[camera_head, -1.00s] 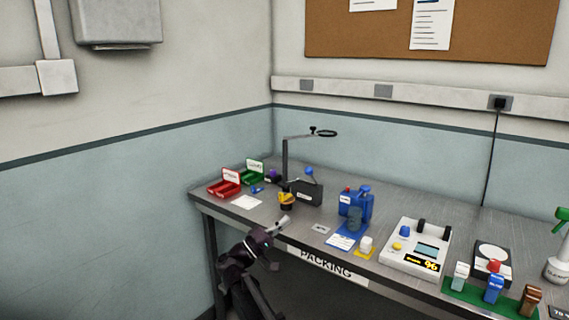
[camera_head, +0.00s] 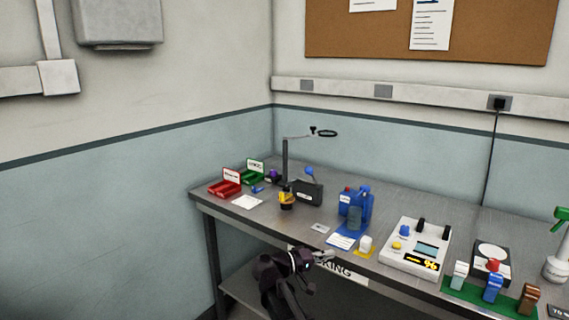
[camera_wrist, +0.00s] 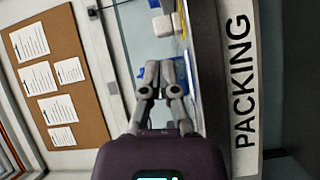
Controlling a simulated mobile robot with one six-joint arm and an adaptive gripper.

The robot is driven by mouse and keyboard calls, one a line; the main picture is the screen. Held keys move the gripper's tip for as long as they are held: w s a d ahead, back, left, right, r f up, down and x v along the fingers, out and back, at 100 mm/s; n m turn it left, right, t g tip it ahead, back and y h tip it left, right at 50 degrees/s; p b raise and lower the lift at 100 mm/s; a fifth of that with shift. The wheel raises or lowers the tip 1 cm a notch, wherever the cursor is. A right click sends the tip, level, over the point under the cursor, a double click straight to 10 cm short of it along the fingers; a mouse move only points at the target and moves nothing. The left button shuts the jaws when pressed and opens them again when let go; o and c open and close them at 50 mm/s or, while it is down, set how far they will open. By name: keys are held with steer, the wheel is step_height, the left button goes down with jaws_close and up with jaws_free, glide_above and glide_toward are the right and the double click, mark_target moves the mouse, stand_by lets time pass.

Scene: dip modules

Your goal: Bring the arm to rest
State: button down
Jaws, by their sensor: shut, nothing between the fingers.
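My gripper (camera_head: 325,256) is at the front edge of the workbench (camera_head: 272,216) in the head view, in front of the PACKING label (camera_head: 348,273) and partly covering its lettering. In the wrist view my gripper (camera_wrist: 161,80) has its two fingers together, with nothing between them. The PACKING label (camera_wrist: 243,80) stands to the right of the fingers there. My gripper is apart from the objects on the bench.
The bench holds red (camera_head: 226,188) and green (camera_head: 250,175) bins, a magnifier stand (camera_head: 285,160), a blue container (camera_head: 357,203), a white device (camera_head: 413,247) and a green rack (camera_head: 462,287). A pinboard (camera_head: 430,30) hangs behind. Open floor lies left of the bench.

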steer(key=s+d+f+g+y, duration=0.4)
steer(key=s+d+f+y, duration=0.3)
steer(key=f, duration=0.4)
steer(key=shift+s+a+f+m+g+y, duration=1.15)
steer(key=shift+s+f+y, duration=2.4)
steer(key=shift+s+y, duration=1.15)
step_height(320, 180, up, 18)
steer(key=p, duration=1.8)
steer(key=shift+w+a, duration=0.15)
steer(key=shift+w, duration=0.05)
